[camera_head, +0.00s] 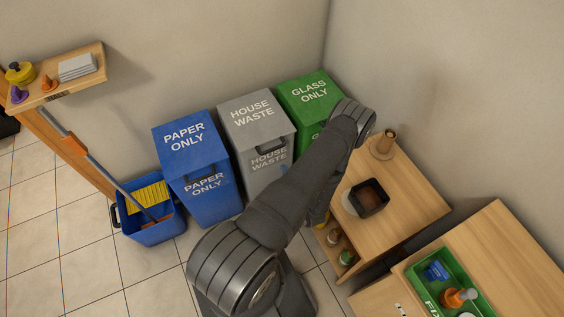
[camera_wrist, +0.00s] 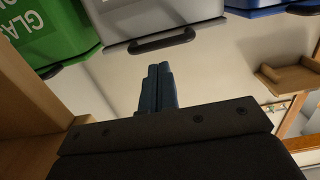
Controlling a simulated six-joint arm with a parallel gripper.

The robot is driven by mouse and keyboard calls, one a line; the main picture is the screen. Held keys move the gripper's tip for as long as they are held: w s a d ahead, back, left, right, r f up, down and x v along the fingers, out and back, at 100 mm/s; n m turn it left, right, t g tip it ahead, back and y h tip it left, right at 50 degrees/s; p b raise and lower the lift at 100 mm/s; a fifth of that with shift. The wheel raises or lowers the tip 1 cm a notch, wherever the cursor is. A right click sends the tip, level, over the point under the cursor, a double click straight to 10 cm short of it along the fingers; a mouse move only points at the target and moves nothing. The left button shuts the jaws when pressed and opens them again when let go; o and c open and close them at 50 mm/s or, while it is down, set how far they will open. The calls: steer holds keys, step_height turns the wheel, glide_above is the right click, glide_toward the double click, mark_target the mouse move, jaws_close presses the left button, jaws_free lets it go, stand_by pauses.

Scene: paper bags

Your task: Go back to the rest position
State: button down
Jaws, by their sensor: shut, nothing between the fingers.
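My gripper (camera_wrist: 158,75) shows in the wrist view with its two dark blue fingers together and nothing between them. In that view it points toward the grey bin (camera_wrist: 165,15), apart from it, with the green bin (camera_wrist: 45,35) to the left and the blue bin (camera_wrist: 255,5) at the top right. In the head view my arm reaches up and right across the picture, and its links hide most of the gripper.
The blue paper bin (camera_head: 187,145), grey house waste bin (camera_head: 250,112) and green glass bin (camera_head: 308,93) stand along the wall. A wooden cabinet (camera_head: 415,205) with a dark square container (camera_head: 370,197) is right of my arm. A blue bucket (camera_head: 155,233) stands left on the tiles.

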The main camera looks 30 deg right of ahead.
mark_target(276, 149)
steer(key=shift+s+f, duration=0.1)
steer(key=shift+s, duration=0.1)
steer(key=w+r, duration=0.1)
steer(key=w, duration=0.2)
steer(key=w+r, duration=0.2)
steer(key=w, duration=0.1)
steer(key=w+r, duration=0.2)
steer(key=shift+w, duration=0.4)
steer(key=shift+f, duration=1)
steer(key=shift+r, duration=0.1)
